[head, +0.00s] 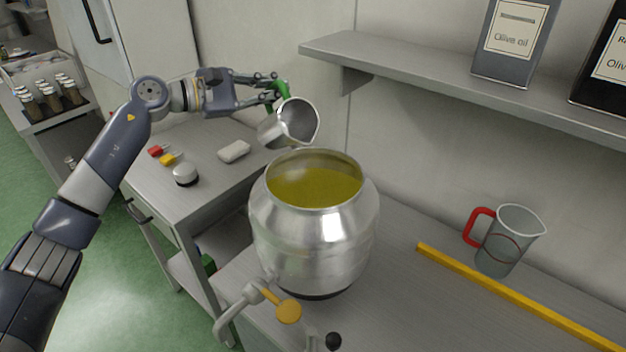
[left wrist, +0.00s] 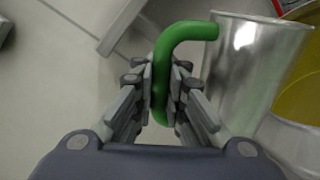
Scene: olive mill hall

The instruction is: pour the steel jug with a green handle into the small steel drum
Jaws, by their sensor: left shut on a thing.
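The steel jug (head: 291,122) hangs tilted in the air at the back left of the small steel drum (head: 315,235), its mouth turned toward the drum's opening. No stream shows from it. My left gripper (head: 272,90) is shut on the jug's green handle (left wrist: 160,75); the jug body (left wrist: 253,60) is to the right in the left wrist view. The drum stands upright and open on the bench, with greenish-yellow oil inside; part of its rim shows in the left wrist view (left wrist: 295,140). The jug's inside is mostly dark or empty-looking. My right gripper is not in view.
A clear jug with a red handle (head: 505,243) and a yellow bar (head: 500,290) are on the bench at right. A shelf (head: 450,85) with oil tins overhangs the back. A white block (head: 234,151) lies left.

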